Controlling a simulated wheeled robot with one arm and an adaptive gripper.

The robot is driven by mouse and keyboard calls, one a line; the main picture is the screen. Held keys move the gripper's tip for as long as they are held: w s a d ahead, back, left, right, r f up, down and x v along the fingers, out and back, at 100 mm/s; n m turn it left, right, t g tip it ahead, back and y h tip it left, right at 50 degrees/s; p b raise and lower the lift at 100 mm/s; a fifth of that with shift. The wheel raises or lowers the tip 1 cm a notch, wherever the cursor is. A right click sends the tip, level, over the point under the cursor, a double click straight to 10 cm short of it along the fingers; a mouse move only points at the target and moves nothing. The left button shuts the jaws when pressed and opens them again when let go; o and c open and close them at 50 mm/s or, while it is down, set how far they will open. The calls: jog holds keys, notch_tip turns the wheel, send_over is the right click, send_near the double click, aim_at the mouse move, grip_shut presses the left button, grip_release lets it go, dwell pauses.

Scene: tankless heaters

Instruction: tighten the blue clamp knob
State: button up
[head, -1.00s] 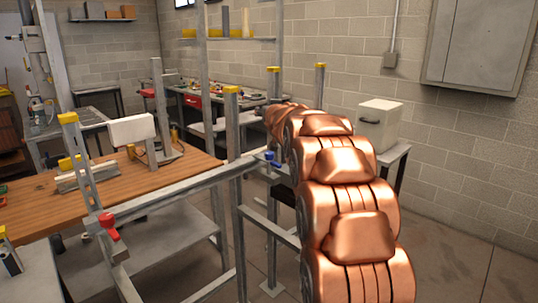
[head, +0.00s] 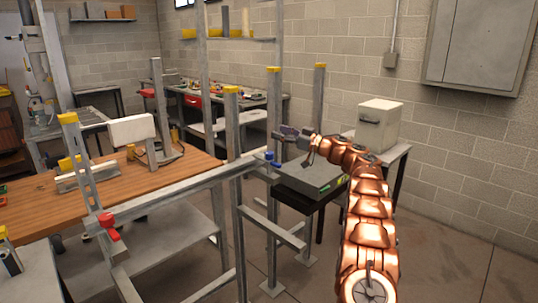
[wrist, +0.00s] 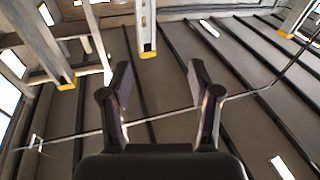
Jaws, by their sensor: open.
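The blue clamp knob (head: 270,157) sits on the grey metal rail of the frame, near an upright post, in the head view. My gripper (head: 284,132) is open and empty, just above and slightly to the right of the knob in the picture; how far apart they are in depth I cannot tell. In the wrist view the two fingers of my gripper (wrist: 160,75) are spread with nothing between them. I cannot make out the blue knob in the wrist view.
A red knob (head: 107,221) is on the near-left part of the frame. Upright posts with yellow caps (head: 273,69) stand close to my gripper. A grey case (head: 310,180) lies below my arm. A white box (head: 379,125) stands behind it. A wooden bench (head: 50,208) is at left.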

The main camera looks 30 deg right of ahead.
aim_at(269, 152)
jog(key=s+f+n+g+y, duration=0.1)
jog(key=s+f+g+y, duration=0.2)
jog(key=f, duration=0.5)
jog(key=shift+h, duration=0.6)
jog(key=p+x, duration=0.1)
jog(key=x, duration=0.3)
jog(key=shift+w+a+r+p, duration=0.1)
jog(key=shift+a+r+p, duration=0.1)
jog(key=shift+a+p, duration=0.1)
jog(key=shift+p+x, duration=0.5)
jog(key=shift+x, duration=0.45)
jog(key=shift+w+d, duration=0.1)
jog(key=shift+c, duration=0.2)
jog(key=shift+f, duration=0.1)
jog(key=c, duration=1.1)
jog(key=shift+c, duration=0.2)
jog(key=shift+f+m+t+h+b, duration=0.1)
jog(key=shift+m+t+h+b, duration=0.7)
jog(key=shift+b, duration=0.8)
